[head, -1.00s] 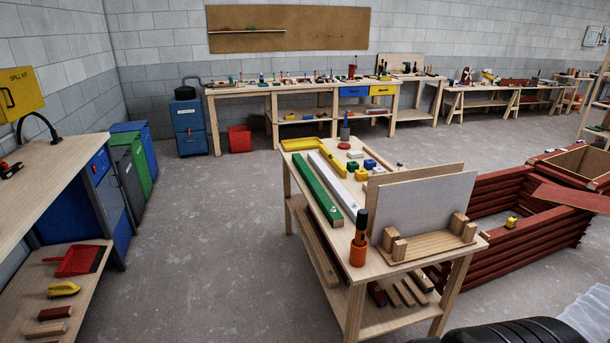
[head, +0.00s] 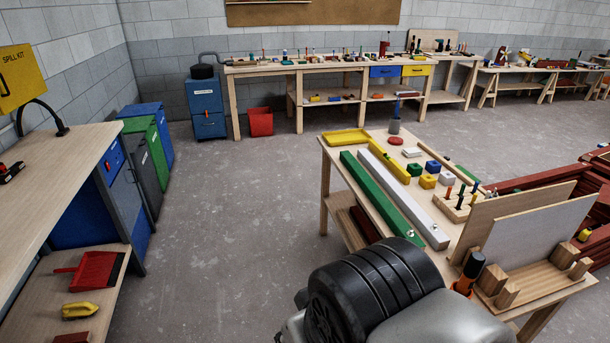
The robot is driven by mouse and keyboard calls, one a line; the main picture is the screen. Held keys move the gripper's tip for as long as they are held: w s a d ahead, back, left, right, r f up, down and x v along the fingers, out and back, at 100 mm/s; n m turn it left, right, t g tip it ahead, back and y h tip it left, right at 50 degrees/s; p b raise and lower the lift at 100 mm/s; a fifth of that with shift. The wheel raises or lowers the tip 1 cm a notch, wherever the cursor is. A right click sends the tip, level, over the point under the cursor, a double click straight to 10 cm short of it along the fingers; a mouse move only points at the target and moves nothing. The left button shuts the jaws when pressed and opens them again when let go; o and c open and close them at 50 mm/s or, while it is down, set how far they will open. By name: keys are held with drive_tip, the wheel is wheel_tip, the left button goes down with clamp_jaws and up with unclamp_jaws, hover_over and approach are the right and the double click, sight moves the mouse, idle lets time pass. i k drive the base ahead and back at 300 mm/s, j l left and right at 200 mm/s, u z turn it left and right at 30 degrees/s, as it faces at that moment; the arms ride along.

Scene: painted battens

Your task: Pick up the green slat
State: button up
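The green slat (head: 381,198) lies flat along the left edge of the small wooden workbench (head: 333,152). A white slat (head: 402,196) lies right beside it, and a yellow slat (head: 386,160) lies beyond the white one. The near end of the green slat comes close to my dark, rounded arm part in the picture, and a small bright fitting shows there. My arm's black ribbed joint and grey link fill the bottom middle. My gripper's fingers are not seen.
A yellow tray (head: 346,137), coloured blocks (head: 428,181), a peg stand (head: 459,205) and an upright grey board (head: 545,240) share the bench. An orange holder (head: 464,285) stands at its near end. Open floor (head: 230,220) lies left of the bench.

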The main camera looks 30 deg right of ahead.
sight(395, 221)
drive_tip(key=i+z, duration=0.25)
drive_tip(key=i, duration=0.75)
drive_tip(key=i+j+z, duration=0.25)
drive_tip(key=i, duration=0.75)
drive_tip(key=i+l+z, duration=0.1)
drive_tip(key=i+z, duration=0.5)
drive_tip(key=z, duration=0.2)
drive_tip(key=i+j+z, duration=0.15)
drive_tip(key=i+z, duration=0.25)
drive_tip(key=i+j+z, duration=0.15)
drive_tip(key=z, duration=0.2)
drive_tip(key=i+z, duration=0.25)
drive_tip(key=z, duration=0.25)
drive_tip(key=i+j+z, duration=0.15)
drive_tip(key=z, duration=0.3)
drive_tip(key=i, duration=0.05)
